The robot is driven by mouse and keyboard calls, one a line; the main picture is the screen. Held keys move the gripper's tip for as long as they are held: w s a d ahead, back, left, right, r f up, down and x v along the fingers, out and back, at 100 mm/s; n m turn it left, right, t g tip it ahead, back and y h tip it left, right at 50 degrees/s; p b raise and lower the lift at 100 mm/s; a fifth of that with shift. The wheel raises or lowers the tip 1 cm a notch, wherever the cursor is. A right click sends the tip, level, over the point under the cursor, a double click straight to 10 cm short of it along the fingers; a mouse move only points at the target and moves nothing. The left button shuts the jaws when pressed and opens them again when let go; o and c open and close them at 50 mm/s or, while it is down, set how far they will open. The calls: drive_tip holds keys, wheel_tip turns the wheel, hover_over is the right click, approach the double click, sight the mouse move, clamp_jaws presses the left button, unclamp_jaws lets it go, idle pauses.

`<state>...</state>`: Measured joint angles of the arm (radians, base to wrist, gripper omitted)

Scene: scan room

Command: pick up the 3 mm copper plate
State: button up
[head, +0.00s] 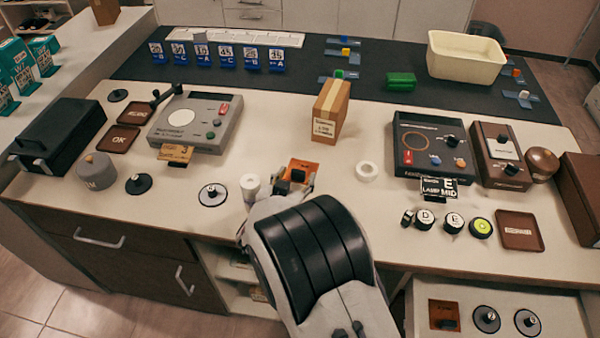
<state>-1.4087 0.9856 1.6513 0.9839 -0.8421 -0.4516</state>
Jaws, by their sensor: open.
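A square copper-orange plate (318,166) with a dark block on it lies on the bench near the middle. My gripper (291,184) is at its near side, open, with the arm in front hiding much of it. Whether the fingers touch the plate or its block I cannot tell. Another copper-orange plate (436,306) with a dark block lies in the open drawer at the lower right. No thickness mark is readable on either plate.
A white roll (250,186) and a disc with a knob (212,195) stand left of my gripper. A white ring (367,172) lies right. A cardboard box (330,110) stands behind. The open drawer (560,316) juts out below the bench.

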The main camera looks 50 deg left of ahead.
drive_tip(key=shift+w+a+f, duration=0.25)
drive_tip(key=shift+w+a, duration=0.1)
drive_tip(key=shift+w, duration=0.1)
drive_tip(key=c, duration=1.3)
